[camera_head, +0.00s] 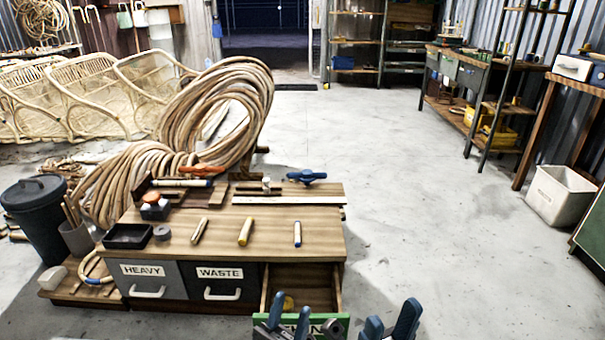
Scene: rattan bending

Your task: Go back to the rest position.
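My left gripper (290,312) shows at the bottom edge, in front of the pulled-out drawer with a green front (341,324). Its blue-grey fingers stand apart with no object visible between them. My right gripper (391,318) is at the bottom edge, just right of the drawer front. Its fingers are also apart and look empty. The lower parts of both grippers are cut off by the frame.
The wooden workbench (270,228) carries three rod pieces, a black tray (128,236), a ruler and a blue clamp (307,176). The HEAVY (146,270) and WASTE (222,273) drawers are closed. Rattan coils (215,115) stand behind. The floor (430,230) to the right is clear.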

